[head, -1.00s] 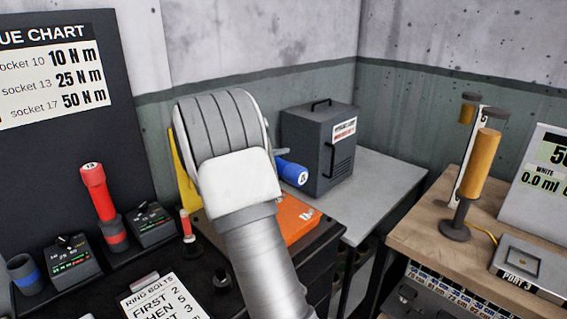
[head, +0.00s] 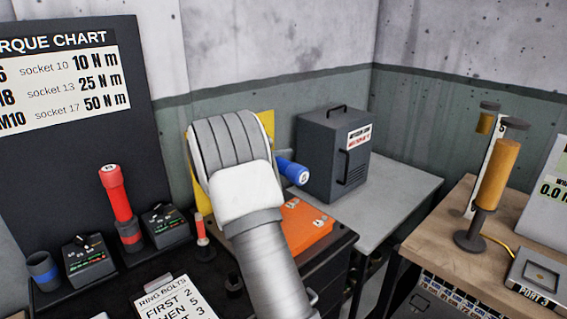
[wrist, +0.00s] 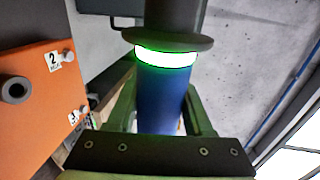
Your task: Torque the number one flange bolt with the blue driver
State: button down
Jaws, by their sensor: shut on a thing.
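My gripper (wrist: 160,105) is shut on the blue driver (wrist: 163,95), one finger on each side of its handle. A green-white ring glows around the driver above the handle, below a dark flange. In the head view the driver (head: 292,171) sticks out to the right of my arm, which hides the gripper. The orange flange plate (wrist: 30,105) is left of the driver in the wrist view, with bolts tagged 2 (wrist: 68,57) and 3 (wrist: 85,111). It also shows in the head view (head: 305,232), partly behind my arm. I cannot make out a number one tag.
A red driver (head: 117,195) stands in its holder, left of my arm, between dial boxes (head: 88,262). An empty blue-banded holder (head: 43,270) is at far left. A dark grey case (head: 335,155) stands behind the plate. A bolt-order card (head: 178,300) lies in front.

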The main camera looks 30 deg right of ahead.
aim_at(290, 164)
jog(key=shift+w+a+r+p, duration=0.1)
jog(key=shift+w+r+p, duration=0.05)
jog(key=shift+w, duration=0.4)
jog(key=shift+w+a+r+p, duration=0.1)
jog(key=shift+w+p, duration=0.05)
jog(key=shift+w, duration=0.35)
dwell(1.5)
jog(key=shift+s, duration=0.1)
jog(key=shift+s+d+f+b, duration=0.15)
jog(key=shift+s+b, duration=0.45)
jog(key=shift+s, duration=0.65)
jog(key=shift+s+d+r+b, duration=0.1)
jog(key=shift+s+d+b, duration=0.15)
jog(key=shift+s+b, duration=0.65)
jog(key=shift+s+p, duration=0.3)
jog(key=shift+p, duration=0.25)
